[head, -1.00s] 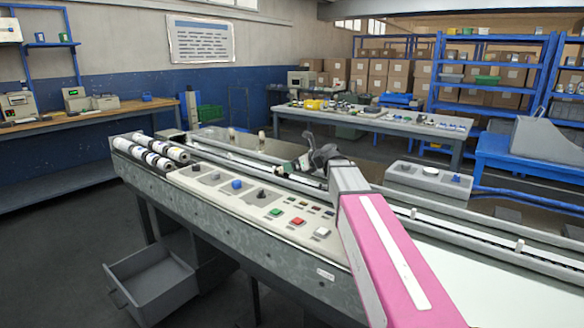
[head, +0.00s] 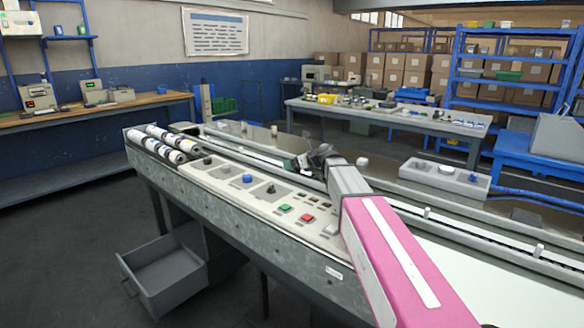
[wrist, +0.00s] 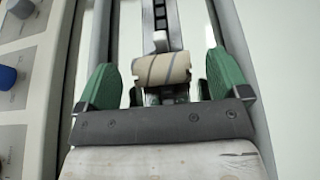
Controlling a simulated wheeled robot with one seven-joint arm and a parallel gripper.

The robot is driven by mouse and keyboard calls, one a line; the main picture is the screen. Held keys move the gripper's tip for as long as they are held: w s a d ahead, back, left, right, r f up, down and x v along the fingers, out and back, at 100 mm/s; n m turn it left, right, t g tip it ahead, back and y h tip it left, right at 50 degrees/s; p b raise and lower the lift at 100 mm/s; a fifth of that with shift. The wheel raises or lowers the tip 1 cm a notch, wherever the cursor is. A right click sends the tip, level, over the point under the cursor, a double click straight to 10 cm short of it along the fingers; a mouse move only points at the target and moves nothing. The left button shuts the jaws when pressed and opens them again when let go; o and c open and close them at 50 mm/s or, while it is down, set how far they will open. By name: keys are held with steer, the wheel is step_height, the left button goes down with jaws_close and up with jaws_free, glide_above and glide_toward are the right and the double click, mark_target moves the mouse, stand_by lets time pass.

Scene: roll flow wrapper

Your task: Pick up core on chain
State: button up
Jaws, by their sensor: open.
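In the wrist view a short tan core (wrist: 161,69) with dark diagonal stripes lies crosswise on the chain (wrist: 161,25), in the channel of the machine. My gripper (wrist: 162,82) is open, with one green finger on each side of the core. There is a visible gap between each finger and the core's ends, and the core looks unheld. In the head view my gripper (head: 318,160) is over the machine's chain track, and my arm hides the core there.
The control panel (head: 265,195) with coloured buttons runs beside the track. White printed rolls (head: 165,145) sit at the machine's left end. A grey box with knobs (head: 445,178) stands behind the track. An open grey drawer (head: 165,270) sticks out below.

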steer(key=shift+x, duration=1.15)
steer(key=c, duration=1)
steer(key=shift+r, duration=0.15)
